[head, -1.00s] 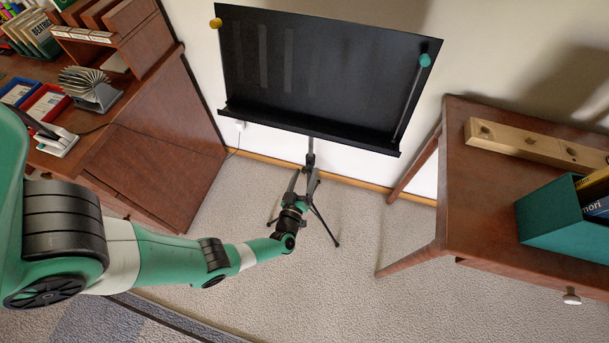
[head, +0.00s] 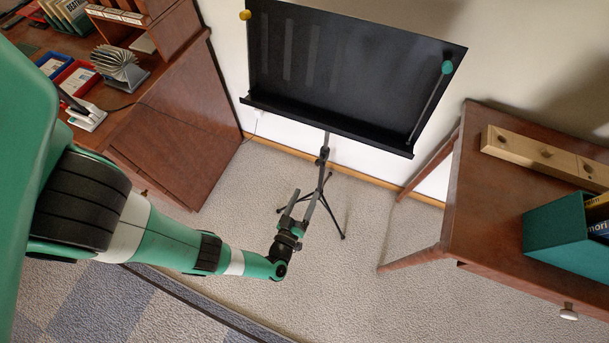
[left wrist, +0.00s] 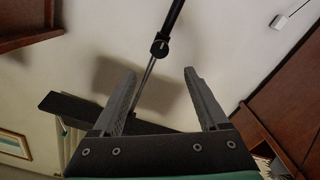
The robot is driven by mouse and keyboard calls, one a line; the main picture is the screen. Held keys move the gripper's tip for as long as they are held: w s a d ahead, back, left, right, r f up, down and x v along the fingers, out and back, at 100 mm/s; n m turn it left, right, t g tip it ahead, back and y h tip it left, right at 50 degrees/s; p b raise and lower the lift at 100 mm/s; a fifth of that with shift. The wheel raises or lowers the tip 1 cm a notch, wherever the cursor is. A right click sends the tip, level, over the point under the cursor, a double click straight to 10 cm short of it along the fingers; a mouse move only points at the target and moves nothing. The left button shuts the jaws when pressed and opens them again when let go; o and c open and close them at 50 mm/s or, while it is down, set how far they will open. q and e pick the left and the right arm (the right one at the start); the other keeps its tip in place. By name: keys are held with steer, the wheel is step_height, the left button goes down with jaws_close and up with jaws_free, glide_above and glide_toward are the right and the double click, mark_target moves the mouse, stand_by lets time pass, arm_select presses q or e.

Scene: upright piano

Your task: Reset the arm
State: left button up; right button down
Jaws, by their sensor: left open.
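My left gripper (head: 302,207) is in the middle of the head view, in front of the music stand's tripod, with its fingers pointing up the picture. It is open and empty. In the left wrist view its two fingers (left wrist: 158,98) stand apart, and the stand's thin pole shows between and beyond them. I cannot tell from these views how close the fingers are to the pole. My green and white left arm comes in from the left. My right gripper is not in view.
A black music stand (head: 340,75) with a yellow knob (head: 245,14) and a teal knob (head: 447,67) stands by the wall. A brown desk (head: 165,125) is at the left. A wooden table (head: 480,210) at the right bears a teal box (head: 555,240). The carpet between is clear.

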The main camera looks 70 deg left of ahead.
arm_select(q)
steer(key=shift+w, duration=0.1)
stand_by(0.3)
